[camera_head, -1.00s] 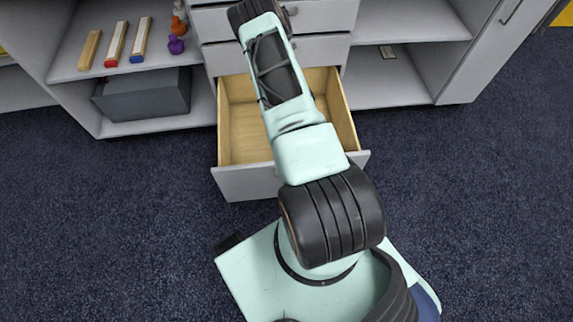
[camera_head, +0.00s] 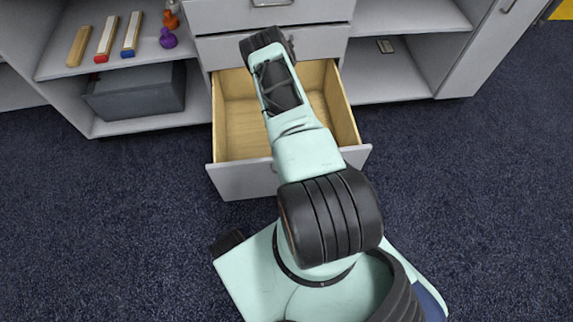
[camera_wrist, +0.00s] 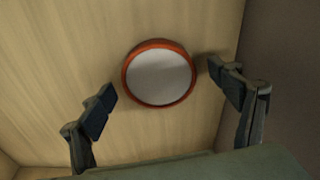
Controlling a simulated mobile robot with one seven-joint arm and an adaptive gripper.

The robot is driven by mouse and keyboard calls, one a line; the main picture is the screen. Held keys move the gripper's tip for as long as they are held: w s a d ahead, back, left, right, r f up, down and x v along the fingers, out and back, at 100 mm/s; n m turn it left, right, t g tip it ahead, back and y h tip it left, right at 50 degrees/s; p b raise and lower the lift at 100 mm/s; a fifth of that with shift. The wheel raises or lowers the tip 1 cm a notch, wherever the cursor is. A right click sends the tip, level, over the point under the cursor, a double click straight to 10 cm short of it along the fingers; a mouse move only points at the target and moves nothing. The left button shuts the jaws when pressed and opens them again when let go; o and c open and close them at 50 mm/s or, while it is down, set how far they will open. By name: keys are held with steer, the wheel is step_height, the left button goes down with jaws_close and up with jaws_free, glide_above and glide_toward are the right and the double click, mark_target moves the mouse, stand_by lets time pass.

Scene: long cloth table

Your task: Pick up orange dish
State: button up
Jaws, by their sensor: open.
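The orange dish (camera_wrist: 160,75) is round, with an orange rim and a pale grey inside. It lies on the wooden floor of the open drawer (camera_head: 238,130), as the wrist view shows. My gripper (camera_wrist: 164,86) is open, with one dark fingertip to the left of the dish and the other to its right. Both fingers look apart from the dish, and I cannot tell the height between them. In the head view my arm hides the dish and the gripper.
The drawer's wall (camera_wrist: 268,80) rises close to the right finger. Dark carpet (camera_head: 470,190) on the right is clear.

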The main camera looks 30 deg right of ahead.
steer(key=shift+f, duration=0.2)
steer(key=shift+c, duration=0.3)
steer(key=c, duration=1.7)
steer(key=shift+r, duration=0.1)
step_height(320, 180, up, 3)
steer(key=shift+w+r+p, duration=0.1)
steer(key=shift+r+p, duration=0.05)
steer(key=shift+p, duration=0.8)
steer(key=w+d+b, duration=0.1)
steer(key=w+d, duration=0.1)
steer(key=w, duration=0.2)
steer(key=w+d+b, duration=0.1)
steer(key=w+d, duration=0.1)
steer(key=w, duration=0.3)
steer(key=w+d+b, duration=0.2)
steer(key=w+d, duration=0.1)
steer(key=w, duration=0.2)
steer(key=shift+w, duration=0.15)
steer(key=shift+w+d+b, duration=0.25)
steer(key=shift+w+b, duration=0.05)
steer(key=shift+w, duration=0.15)
steer(key=shift+w+d+b, duration=0.2)
steer(key=shift+w+b, duration=0.05)
steer(key=shift+w, duration=0.2)
